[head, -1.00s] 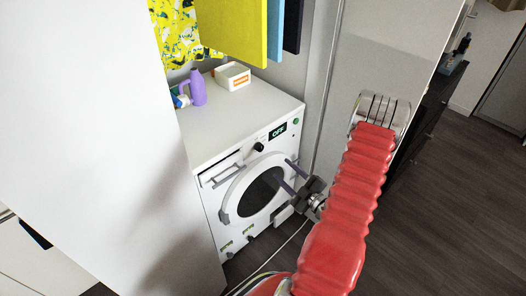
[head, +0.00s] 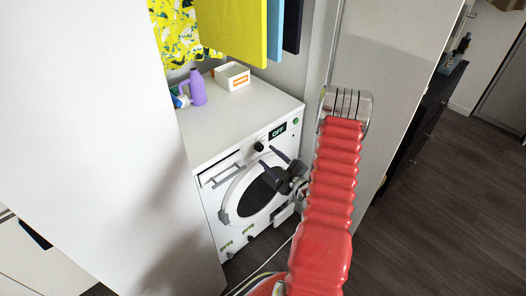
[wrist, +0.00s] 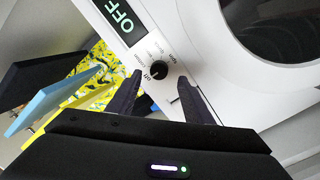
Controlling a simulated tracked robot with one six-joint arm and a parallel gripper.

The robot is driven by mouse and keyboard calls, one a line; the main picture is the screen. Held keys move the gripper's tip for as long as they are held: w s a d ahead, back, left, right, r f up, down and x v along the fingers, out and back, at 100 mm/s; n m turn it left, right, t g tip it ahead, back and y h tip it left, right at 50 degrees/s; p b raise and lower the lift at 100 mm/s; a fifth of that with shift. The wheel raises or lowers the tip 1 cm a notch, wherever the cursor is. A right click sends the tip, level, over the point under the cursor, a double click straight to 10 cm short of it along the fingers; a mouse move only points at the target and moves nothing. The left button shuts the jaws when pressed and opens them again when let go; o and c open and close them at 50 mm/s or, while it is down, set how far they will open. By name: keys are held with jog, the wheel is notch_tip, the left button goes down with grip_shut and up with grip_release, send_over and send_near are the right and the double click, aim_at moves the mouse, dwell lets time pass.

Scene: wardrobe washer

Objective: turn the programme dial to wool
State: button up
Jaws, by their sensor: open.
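The programme dial (head: 259,147) is a small black knob on the front panel of the white washer (head: 237,128). In the wrist view the dial (wrist: 159,70) shows a pointer mark toward the printed word "off", with other small labels around it. The display (head: 278,132) reads OFF. My gripper (head: 267,160) is open and empty, its two dark fingers pointing at the washer front just below the dial. In the wrist view my gripper (wrist: 158,92) has its fingers spread on either side of the dial, apart from it. Whether they reach its depth I cannot tell.
A purple jug (head: 196,88) and a white box (head: 232,76) stand on the washer top. Yellow, blue and dark cloths hang above. A white panel (head: 95,120) stands close at the left. The round door (head: 258,194) is below the dial.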

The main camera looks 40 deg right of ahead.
aim_at(261, 150)
jog(key=w, duration=0.5)
jog(key=shift+d, duration=0.15)
jog(key=shift+c, duration=0.4)
jog(key=c, duration=0.9)
jog(key=shift+d, duration=0.2)
jog(key=shift+c, duration=0.4)
jog(key=shift+a, duration=0.15)
